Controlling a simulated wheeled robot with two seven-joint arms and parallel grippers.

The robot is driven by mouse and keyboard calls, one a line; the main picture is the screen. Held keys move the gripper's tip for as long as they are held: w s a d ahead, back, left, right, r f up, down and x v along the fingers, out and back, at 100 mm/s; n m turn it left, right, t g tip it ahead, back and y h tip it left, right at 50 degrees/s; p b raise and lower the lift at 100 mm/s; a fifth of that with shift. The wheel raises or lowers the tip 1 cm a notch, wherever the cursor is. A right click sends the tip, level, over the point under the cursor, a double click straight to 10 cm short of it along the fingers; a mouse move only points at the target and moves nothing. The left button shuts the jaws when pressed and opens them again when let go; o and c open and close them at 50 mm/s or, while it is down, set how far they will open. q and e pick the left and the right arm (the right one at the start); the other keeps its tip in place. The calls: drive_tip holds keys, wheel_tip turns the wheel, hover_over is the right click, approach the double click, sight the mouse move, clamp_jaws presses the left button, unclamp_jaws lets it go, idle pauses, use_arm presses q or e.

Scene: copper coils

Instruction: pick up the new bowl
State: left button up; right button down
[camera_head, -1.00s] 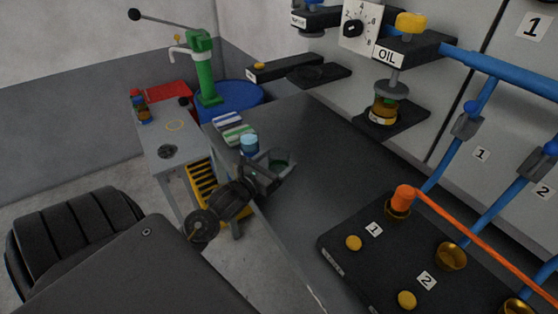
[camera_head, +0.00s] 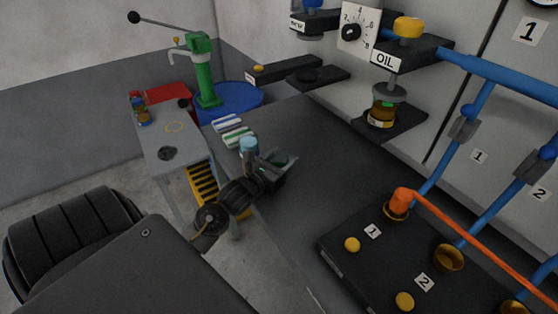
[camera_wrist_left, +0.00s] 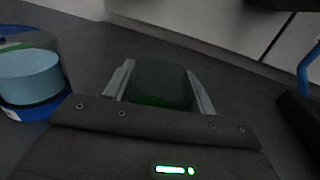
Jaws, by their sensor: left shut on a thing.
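The bowl is a dark, see-through vessel with green at its bottom, seen between the fingers in the left wrist view (camera_wrist_left: 160,88). In the head view the bowl (camera_head: 279,158) sits at the left end of the dark bench top. My left gripper (camera_head: 280,168) is shut on it, one finger on either side; the fingers also show in the left wrist view (camera_wrist_left: 160,94). The fingers hide part of the bowl, and I cannot tell whether it touches the bench. My right gripper is not in view.
A light blue jar (camera_head: 249,146) stands close beside the gripper; it shows in the left wrist view (camera_wrist_left: 30,80). Striped cloths (camera_head: 233,130) lie behind it. A black panel (camera_head: 385,255) with gold cups is at the right. The bench (camera_head: 325,165) between is clear.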

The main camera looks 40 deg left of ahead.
use_arm(q)
drive_tip(key=shift+r, duration=0.1)
